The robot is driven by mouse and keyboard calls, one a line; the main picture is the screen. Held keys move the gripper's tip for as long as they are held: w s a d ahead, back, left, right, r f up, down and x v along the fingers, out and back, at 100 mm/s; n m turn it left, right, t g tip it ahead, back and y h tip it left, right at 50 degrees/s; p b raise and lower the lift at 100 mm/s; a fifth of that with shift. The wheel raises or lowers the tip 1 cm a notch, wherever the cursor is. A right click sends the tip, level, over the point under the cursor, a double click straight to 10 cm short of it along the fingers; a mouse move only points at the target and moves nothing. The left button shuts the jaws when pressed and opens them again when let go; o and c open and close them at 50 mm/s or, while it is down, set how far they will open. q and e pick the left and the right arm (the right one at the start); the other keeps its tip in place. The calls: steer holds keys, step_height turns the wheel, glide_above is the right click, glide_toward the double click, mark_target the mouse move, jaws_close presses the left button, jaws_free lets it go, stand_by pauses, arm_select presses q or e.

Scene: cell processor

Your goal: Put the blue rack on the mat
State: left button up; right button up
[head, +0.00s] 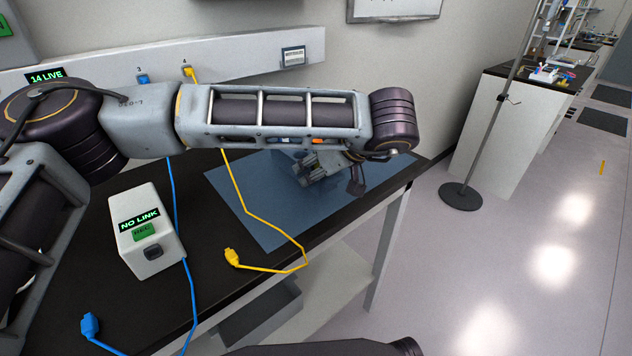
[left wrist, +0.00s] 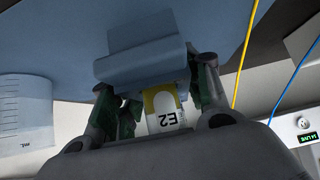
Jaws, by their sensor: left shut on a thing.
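The blue mat (head: 230,200) lies flat on the dark tabletop. My left gripper (head: 335,178) is over the mat's far part, partly hidden by my own arm. In the left wrist view, my left gripper (left wrist: 160,95) is shut on a blue piece (left wrist: 145,62), which looks like part of the blue rack. A yellow and white label reading E2 (left wrist: 165,108) shows between the fingers. In the head view most of the rack is hidden behind my arm. I cannot tell whether the rack touches the mat. My right gripper is not in view.
A white box reading NO LINK (head: 145,240) stands left of the mat. A yellow cable (head: 255,212) crosses the mat, and a blue cable (head: 180,230) runs beside the box. A graduated container (left wrist: 25,100) shows in the left wrist view. The mat's near-left part is otherwise bare.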

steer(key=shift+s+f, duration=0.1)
arm_select(q)
steer(key=shift+f, duration=0.5)
steer(key=shift+f+b, duration=0.3)
steer(key=shift+f, duration=1.05)
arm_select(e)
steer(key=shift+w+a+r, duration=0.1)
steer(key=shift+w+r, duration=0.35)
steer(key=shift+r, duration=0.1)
arm_select(q)
steer(key=shift+f, duration=0.15)
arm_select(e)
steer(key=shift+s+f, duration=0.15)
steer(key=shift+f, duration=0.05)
arm_select(q)
steer(key=o, duration=1.4)
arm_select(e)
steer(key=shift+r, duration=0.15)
arm_select(q)
steer(key=shift+o, duration=0.2)
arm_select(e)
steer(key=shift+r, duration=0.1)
